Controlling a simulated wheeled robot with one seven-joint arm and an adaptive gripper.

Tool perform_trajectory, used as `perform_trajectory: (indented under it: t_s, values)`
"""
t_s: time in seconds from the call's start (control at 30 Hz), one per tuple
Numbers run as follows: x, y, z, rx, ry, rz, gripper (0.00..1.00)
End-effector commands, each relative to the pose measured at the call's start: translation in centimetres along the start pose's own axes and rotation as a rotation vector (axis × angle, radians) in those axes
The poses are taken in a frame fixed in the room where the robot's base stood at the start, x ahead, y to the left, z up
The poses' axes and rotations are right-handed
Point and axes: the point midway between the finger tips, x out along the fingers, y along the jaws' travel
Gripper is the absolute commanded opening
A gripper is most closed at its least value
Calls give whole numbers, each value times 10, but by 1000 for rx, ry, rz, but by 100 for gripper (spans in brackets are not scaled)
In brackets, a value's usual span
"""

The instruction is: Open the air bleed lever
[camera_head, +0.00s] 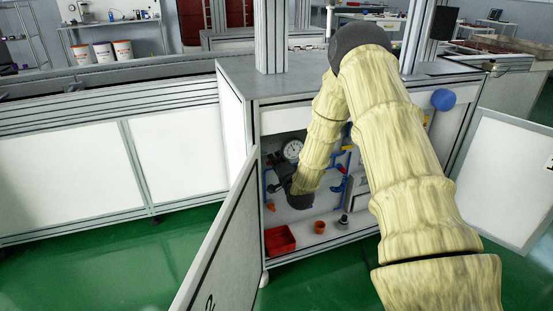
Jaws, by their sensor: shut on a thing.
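My gripper (280,170) is inside the open cabinet (330,225), at the left of its interior, just below and left of a round white pressure gauge (292,150). Its dark fingers point up and left toward the piping and are shut on a small part there, at the place of the air bleed lever. The lever itself cannot be made out, as the dark fingers and my wrist cover that spot. How far the lever is turned cannot be told.
The cabinet's left door (222,245) and right door (512,178) stand open on both sides of my arm. A red bin (280,240), an orange cup (319,227) and a small dark bottle (343,222) stand on the cabinet floor. Blue pipes (341,187) run behind my arm.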

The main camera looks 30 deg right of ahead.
Motion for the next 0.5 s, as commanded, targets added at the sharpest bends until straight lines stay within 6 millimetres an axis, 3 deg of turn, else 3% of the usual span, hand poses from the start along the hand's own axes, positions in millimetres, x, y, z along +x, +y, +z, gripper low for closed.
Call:
perform_trajectory:
  t_s: [0.5]
  values:
    - [-1,-19,4,-492,-3,4,0]
